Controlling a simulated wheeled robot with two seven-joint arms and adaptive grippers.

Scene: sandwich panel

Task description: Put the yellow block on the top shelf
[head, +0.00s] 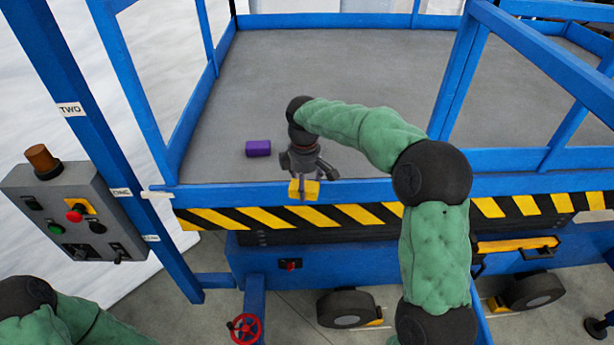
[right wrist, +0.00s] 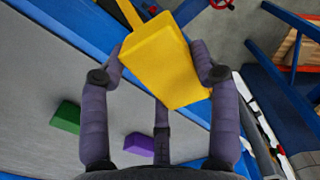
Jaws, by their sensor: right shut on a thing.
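The yellow block (head: 312,188) is held between the fingers of my right gripper (head: 305,178), over the platform's front blue edge with its black and yellow stripes. I cannot pick out a top shelf for certain; a blue post carries labels reading TWO (head: 69,109) and, lower, ONE (head: 121,193). My left gripper is out of view; only part of my left arm shows at the lower left.
A purple block (head: 258,148) lies on the grey platform (head: 330,70), left of my right gripper. A green block (right wrist: 66,117) shows in the right wrist view. Blue rails (head: 128,85) border the platform. A grey control box (head: 75,212) stands at left. Much of the platform is clear.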

